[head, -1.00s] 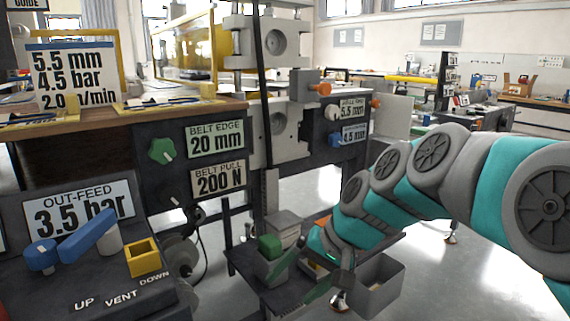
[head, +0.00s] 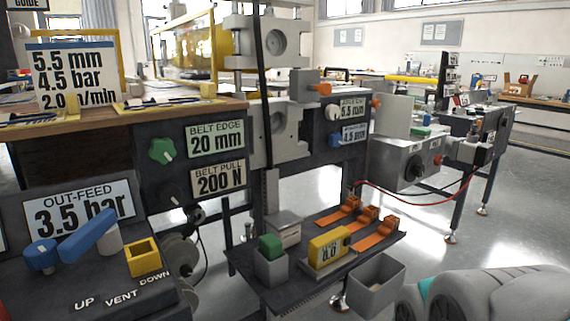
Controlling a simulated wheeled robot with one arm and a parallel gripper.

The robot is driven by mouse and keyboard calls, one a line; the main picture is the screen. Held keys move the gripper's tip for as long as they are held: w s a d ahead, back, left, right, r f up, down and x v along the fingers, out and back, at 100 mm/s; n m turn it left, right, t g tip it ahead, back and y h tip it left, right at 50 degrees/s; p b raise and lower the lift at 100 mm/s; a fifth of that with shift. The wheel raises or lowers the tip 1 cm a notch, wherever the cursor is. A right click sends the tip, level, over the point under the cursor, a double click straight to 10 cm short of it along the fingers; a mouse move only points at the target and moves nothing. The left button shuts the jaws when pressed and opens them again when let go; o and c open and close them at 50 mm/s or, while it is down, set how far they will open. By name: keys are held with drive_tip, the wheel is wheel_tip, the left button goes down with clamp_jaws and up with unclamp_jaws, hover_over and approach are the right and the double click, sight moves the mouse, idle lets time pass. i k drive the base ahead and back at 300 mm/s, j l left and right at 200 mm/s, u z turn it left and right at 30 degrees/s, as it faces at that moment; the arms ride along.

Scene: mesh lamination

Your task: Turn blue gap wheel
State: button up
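A small blue knob (head: 335,140), probably the gap wheel, sits on the dark machine panel right of centre. A pale knob (head: 332,112) is just above, next to a label (head: 353,109) reading 5.5 mm. Another blue knob (head: 40,256) and a blue lever (head: 88,236) are on the out-feed panel at lower left. Only a part of my arm shows at the bottom right, well below and right of the gap knob. My gripper is outside the picture.
A dark shelf (head: 300,290) below the panel holds a green-topped block (head: 270,255), a yellow gauge (head: 328,248) and orange-handled tools (head: 376,233). A grey bin (head: 374,288) hangs at its right. A red cable (head: 420,200) runs to a grey box (head: 404,163). Open floor lies to the right.

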sight(335, 139)
drive_tip(key=l+u, duration=0.2)
drive_tip(key=l, duration=0.35)
drive_tip(key=u, duration=1.5)
drive_tip(key=i+l, duration=0.05)
